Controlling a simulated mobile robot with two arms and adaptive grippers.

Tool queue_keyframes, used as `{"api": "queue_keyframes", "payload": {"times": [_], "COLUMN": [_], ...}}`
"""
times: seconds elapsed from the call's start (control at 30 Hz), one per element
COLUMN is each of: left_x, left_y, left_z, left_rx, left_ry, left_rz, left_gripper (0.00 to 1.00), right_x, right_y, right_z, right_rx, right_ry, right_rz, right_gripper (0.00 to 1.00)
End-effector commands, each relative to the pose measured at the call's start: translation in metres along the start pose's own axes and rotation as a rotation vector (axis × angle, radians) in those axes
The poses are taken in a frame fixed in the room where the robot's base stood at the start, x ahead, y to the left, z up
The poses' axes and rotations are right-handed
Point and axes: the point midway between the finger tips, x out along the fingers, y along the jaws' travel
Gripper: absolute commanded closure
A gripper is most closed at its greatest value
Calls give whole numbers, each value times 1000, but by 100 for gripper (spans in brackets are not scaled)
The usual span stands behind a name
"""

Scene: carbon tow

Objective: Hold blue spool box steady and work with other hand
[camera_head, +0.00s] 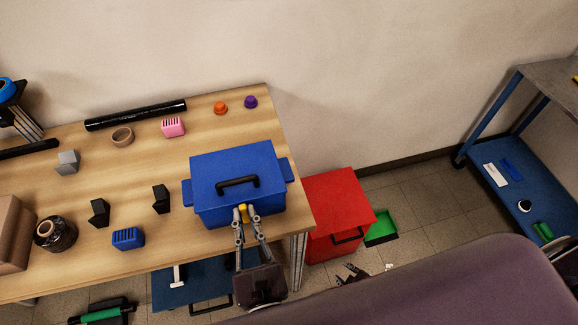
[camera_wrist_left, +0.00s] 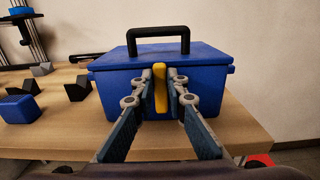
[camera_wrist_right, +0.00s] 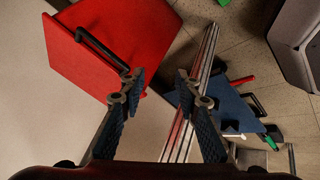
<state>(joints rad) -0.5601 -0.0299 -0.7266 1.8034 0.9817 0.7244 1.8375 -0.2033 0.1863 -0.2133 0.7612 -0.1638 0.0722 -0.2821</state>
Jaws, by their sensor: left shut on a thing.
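The blue spool box (camera_head: 225,164) stands closed on the wooden table near its right end, with a black handle (camera_head: 237,182) on its lid. My left gripper (camera_head: 243,211) is at the box's front and is shut on the yellow latch (camera_wrist_left: 160,88), seen between its fingers in the left wrist view. The box sits flat, and its inside is hidden by the lid. My right gripper (camera_wrist_right: 158,80) is open and empty in the right wrist view, below and to the right of the table top. Only its dark tips (camera_head: 352,272) seem to show in the head view.
A red box (camera_head: 338,203) with a black handle stands on the floor right of the table, beside a green tray (camera_head: 382,228). A metal table leg (camera_wrist_right: 190,100) passes behind my right fingers. Several small blocks and a tape roll (camera_head: 56,233) lie left of the box.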

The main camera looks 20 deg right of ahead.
Motion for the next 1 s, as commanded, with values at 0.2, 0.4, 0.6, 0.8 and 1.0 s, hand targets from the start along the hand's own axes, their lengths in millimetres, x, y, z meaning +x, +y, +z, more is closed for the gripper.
{"api": "queue_keyframes", "payload": {"times": [0.2, 0.4, 0.6, 0.8, 1.0], "left_x": [0, 0, 0, 0, 0], "left_y": [0, 0, 0, 0, 0], "left_z": [0, 0, 0, 0, 0], "left_rx": [0, 0, 0, 0, 0], "left_ry": [-1, -1, -1, -1, -1], "left_rz": [0, 0, 0, 0, 0], "left_gripper": [95, 95, 95, 95, 95], "right_x": [0, -28, -84, -166, -257], "right_y": [92, 158, 204, 220, 191], "right_z": [-99, -194, -290, -374, -422], "right_rx": [-331, -672, -1060, -1519, -2004], "right_ry": [254, 479, 707, 952, 1227], "right_rz": [161, 342, 570, 872, 1262], "right_gripper": [70, 70, 70, 70, 70]}}
